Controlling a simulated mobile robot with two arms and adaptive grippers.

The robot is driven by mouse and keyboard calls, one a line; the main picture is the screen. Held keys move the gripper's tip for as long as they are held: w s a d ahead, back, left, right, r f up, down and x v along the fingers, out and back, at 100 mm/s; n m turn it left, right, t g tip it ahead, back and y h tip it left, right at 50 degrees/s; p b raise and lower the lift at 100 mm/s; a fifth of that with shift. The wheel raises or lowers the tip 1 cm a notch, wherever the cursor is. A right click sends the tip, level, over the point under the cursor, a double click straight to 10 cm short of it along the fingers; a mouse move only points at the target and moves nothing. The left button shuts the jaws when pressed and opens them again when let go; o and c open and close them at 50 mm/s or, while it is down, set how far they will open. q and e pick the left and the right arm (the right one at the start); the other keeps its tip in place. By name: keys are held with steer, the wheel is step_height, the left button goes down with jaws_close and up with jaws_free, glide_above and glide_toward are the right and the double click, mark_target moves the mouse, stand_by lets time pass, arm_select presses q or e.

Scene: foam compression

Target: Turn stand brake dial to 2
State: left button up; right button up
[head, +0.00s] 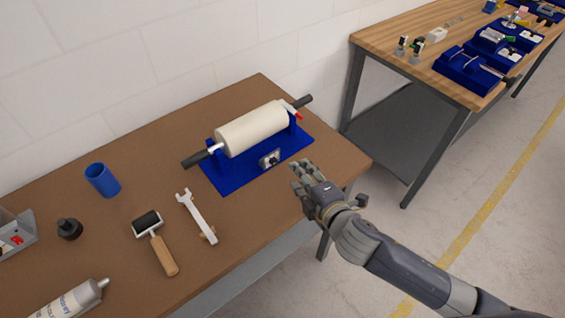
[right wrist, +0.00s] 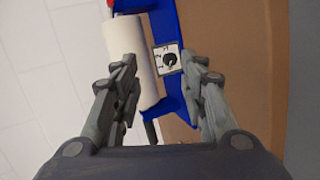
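The blue stand (head: 223,180) sits on the brown table and carries a cream foam roller (head: 252,129) with dark handles at both ends. The brake dial (head: 270,159) is a small pale plate with a black knob on the stand's front side. In the right wrist view the dial (right wrist: 169,60) shows its knob and small marks, too small to read surely. My right gripper (head: 306,172) is just right of the dial and stand, apart from them. In the right wrist view its fingers (right wrist: 160,75) are spread with the dial in the gap beyond them. My left gripper is not in view.
On the table (head: 110,230) are a blue cup (head: 102,180), a black knobbed piece (head: 69,229), a small roller (head: 155,243), a wrench (head: 197,216) and a tube (head: 70,302). A wooden workbench (head: 400,75) with blue trays stands at the back right.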

mark_target(276, 163)
steer(key=n+g+y, duration=0.1)
steer(key=n, duration=0.5)
steer(key=d+f+n+y, duration=0.1)
steer(key=n+y, duration=0.1)
steer(key=n, duration=0.4)
steer(key=w+d+n+g+y, duration=0.1)
steer(key=n, duration=0.6)
steer(key=shift+d+f+g+y+p, duration=0.2)
steer(key=shift+f+g+y+p, duration=0.1)
steer(key=shift+f+y+p, duration=0.1)
steer(key=x, duration=1)
steer(key=shift+w+a+f+p, duration=0.15)
steer(key=shift+w+a+p, duration=0.1)
steer(key=shift+p, duration=0.1)
jaws_close()
